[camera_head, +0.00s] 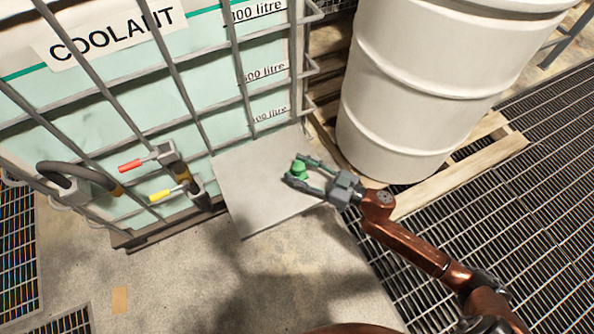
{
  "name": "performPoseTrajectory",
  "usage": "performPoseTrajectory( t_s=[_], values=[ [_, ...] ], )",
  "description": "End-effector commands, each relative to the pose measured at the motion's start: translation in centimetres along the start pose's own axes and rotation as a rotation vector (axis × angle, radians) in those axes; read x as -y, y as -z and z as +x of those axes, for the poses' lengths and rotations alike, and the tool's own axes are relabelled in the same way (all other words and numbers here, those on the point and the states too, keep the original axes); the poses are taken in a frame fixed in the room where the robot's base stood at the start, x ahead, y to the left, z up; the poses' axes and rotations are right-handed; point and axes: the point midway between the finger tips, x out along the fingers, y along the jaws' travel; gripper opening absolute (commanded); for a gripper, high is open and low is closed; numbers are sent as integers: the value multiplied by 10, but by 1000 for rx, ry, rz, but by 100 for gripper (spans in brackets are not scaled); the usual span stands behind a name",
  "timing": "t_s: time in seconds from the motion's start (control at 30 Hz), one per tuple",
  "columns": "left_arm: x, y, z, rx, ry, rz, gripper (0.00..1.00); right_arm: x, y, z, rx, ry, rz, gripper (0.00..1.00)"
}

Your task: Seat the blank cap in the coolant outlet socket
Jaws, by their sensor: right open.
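A small green cap (299,168) shows at the far part of the grey plate beside the coolant tank (160,90). My right gripper (298,170) comes in from the right, open, with its fingertips on either side of the green cap. I cannot tell whether the fingers touch it. On the tank's lower front are fittings with a red handle (130,166) and a yellow handle (161,195). The coolant outlet socket cannot be made out clearly among these fittings. My left gripper is not in view.
The grey plate (250,205) is otherwise bare. A metal cage (240,75) surrounds the tank. A dark hose (70,172) loops at its left. A large white drum (410,100) stands on a wooden pallet (462,172) behind my right gripper. Open concrete floor lies in front.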

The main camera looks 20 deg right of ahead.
Motion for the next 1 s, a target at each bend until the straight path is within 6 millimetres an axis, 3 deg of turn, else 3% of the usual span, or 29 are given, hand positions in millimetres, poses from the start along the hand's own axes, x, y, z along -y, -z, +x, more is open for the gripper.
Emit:
performPoseTrajectory(
  t_s=[0.13,0.77,1.0],
  values=[
    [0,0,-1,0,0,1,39,0,1,0,-1,0,-1,44],
    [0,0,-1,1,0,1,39,0,1,0,-1,1,-1,1],
    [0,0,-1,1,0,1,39,0,1,0,-1,1,-1,0]
  ],
)
